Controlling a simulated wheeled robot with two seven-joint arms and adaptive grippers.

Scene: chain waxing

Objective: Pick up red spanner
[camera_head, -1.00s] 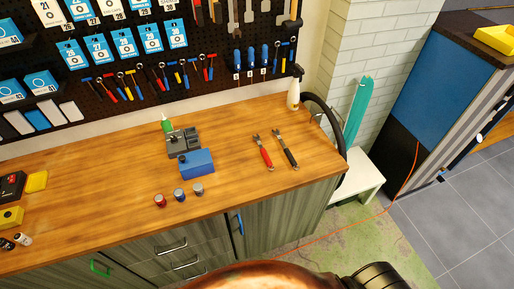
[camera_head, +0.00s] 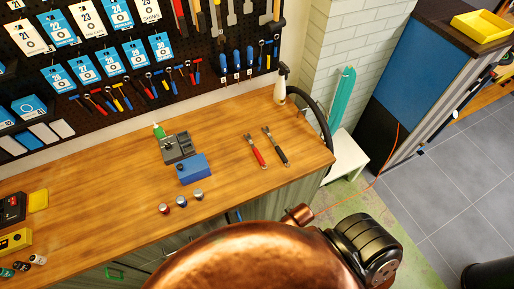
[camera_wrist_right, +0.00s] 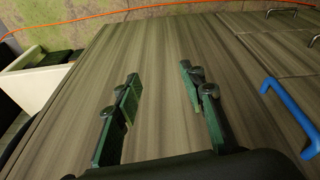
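The red spanner (camera_head: 258,154) lies on the wooden workbench (camera_head: 230,119), towards its right end. A black-handled spanner (camera_head: 280,152) lies just to its right, apart from it. In the right wrist view, my right gripper (camera_wrist_right: 162,110) is open, with its two dark green fingers wide apart and nothing between them. It faces the grey wood-grain cabinet front (camera_wrist_right: 160,60), and neither spanner shows in that view. My copper-coloured arm covers the bottom of the head view. My left gripper is not in view.
A blue box (camera_head: 193,168), a grey holder (camera_head: 178,147) and several small tins (camera_head: 181,202) stand left of the spanners. A spray bottle (camera_head: 280,88) stands at the back right. A blue cabinet handle (camera_wrist_right: 290,115) sticks out at right in the wrist view. The bench around the spanners is clear.

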